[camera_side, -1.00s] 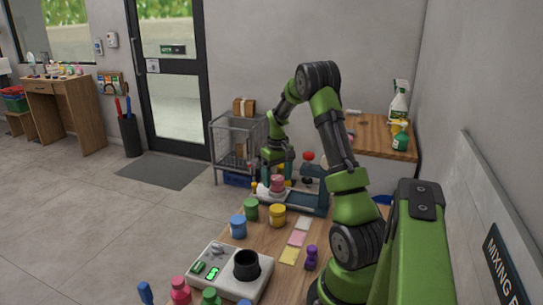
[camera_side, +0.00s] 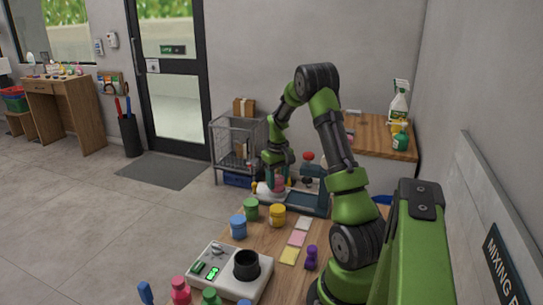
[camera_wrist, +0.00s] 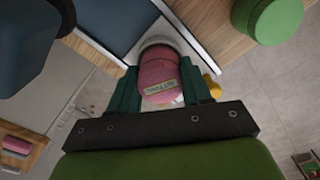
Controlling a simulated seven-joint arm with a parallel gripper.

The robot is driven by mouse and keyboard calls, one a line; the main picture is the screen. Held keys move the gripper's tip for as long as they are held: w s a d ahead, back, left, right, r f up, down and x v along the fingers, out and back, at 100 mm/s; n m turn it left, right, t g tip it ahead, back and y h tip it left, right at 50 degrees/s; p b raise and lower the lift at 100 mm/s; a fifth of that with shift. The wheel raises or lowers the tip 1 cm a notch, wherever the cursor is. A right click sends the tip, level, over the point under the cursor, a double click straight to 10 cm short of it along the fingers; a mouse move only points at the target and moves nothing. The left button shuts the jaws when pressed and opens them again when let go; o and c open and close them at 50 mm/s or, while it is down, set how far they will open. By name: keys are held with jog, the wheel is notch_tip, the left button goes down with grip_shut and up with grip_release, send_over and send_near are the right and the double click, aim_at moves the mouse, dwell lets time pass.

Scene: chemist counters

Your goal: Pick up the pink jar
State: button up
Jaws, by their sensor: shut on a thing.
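The pink jar (camera_side: 280,183) stands on the white round plate (camera_side: 264,190) of the blue-grey device at the far end of the counter. My gripper (camera_side: 278,180) reaches down over it, with its fingers on either side of the jar. In the wrist view the pink jar (camera_wrist: 160,80), with a small label, sits between the two green fingers of my gripper (camera_wrist: 161,92), which are shut on it. The jar appears upright, and I cannot tell whether it has left the plate.
A green jar (camera_side: 251,209), a blue jar (camera_side: 238,227) and a yellow jar (camera_side: 277,215) stand nearer on the counter. A white device with a black cup (camera_side: 246,265) is closer still. A wire cart (camera_side: 230,145) stands on the floor behind.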

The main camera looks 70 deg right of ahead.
aim_at(278, 179)
jog(key=shift+r, duration=0.1)
jog(key=r, duration=0.3)
jog(key=shift+s+a+r, duration=0.15)
jog(key=shift+a+r, duration=0.05)
jog(key=shift+r, duration=0.05)
jog(key=s+a+r, duration=0.1)
jog(key=s+a, duration=0.8)
jog(key=a, duration=0.2)
jog(key=w+a+r+n, duration=0.2)
jog(key=w+a+n, duration=0.3)
jog(key=a, duration=0.4)
jog(key=shift+m, duration=0.3)
notch_tip(278, 179, down, 5)
jog(key=shift+w+a+f, duration=0.1)
jog(key=shift+a+f, duration=0.05)
jog(key=shift+f, duration=2)
